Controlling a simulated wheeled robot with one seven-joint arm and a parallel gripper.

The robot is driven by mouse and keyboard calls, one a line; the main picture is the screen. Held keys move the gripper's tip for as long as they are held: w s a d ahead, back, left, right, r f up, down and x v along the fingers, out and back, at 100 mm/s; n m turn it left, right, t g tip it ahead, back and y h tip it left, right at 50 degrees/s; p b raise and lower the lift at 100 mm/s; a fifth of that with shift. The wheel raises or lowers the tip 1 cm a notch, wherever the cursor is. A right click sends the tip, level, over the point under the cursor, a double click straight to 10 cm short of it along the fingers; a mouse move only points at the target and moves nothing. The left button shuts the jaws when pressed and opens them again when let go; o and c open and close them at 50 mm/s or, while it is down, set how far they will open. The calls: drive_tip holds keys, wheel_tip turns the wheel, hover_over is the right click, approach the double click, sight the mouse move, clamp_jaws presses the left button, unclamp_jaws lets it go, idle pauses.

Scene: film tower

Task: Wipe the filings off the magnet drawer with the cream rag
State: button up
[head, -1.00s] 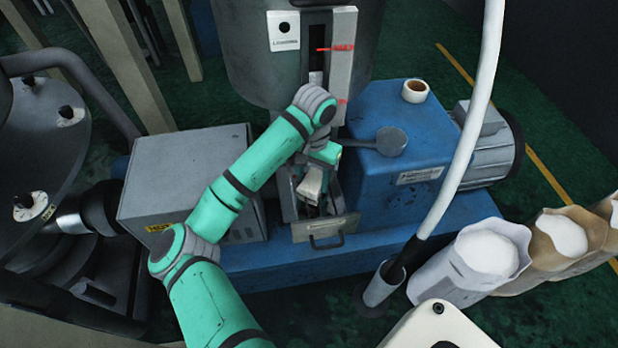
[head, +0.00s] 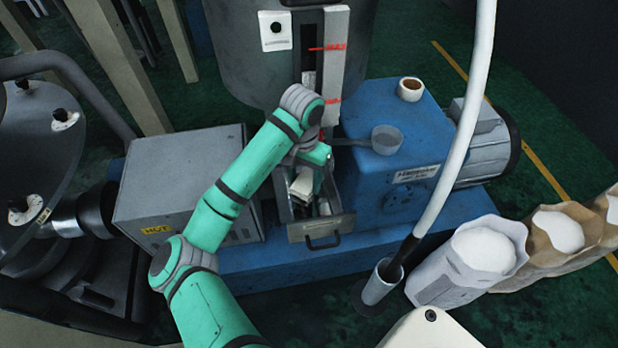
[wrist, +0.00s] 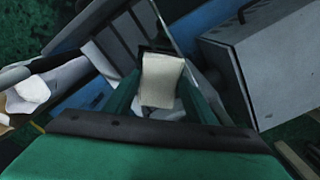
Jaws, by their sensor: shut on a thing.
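The magnet drawer (head: 322,229) is pulled out below the grey hopper, its front plate and dark handle facing me. My gripper (head: 306,176) is over the drawer and points down. It is shut on the cream rag (head: 301,187), which hangs low inside or just above the drawer; I cannot tell whether it touches the bars. In the wrist view the rag (wrist: 162,80) sits between the green fingers and hides part of the drawer behind it. Pale and dark bars show in front of the rag in the head view. Filings are too small to make out.
A grey box (head: 180,190) stands close left of the drawer, and a blue machine housing (head: 400,150) close right, with a tape roll (head: 410,89) and a grey scoop (head: 386,139) on it. A white hose (head: 460,150) and open sacks (head: 485,250) stand farther right.

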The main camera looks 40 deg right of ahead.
drive_tip(key=shift+w+a+f, duration=0.1)
drive_tip(key=shift+w+a, duration=0.45)
drive_tip(key=shift+a, duration=0.3)
drive_tip(key=shift+w+a+f, duration=0.1)
drive_tip(key=shift+w+a, duration=0.45)
drive_tip(key=shift+a, duration=0.3)
drive_tip(key=shift+r, duration=0.15)
drive_tip(key=shift+r, duration=2.9)
drive_tip(key=shift+r, duration=0.1)
wheel_tip(320, 180, up, 3)
drive_tip(key=shift+f, duration=0.1)
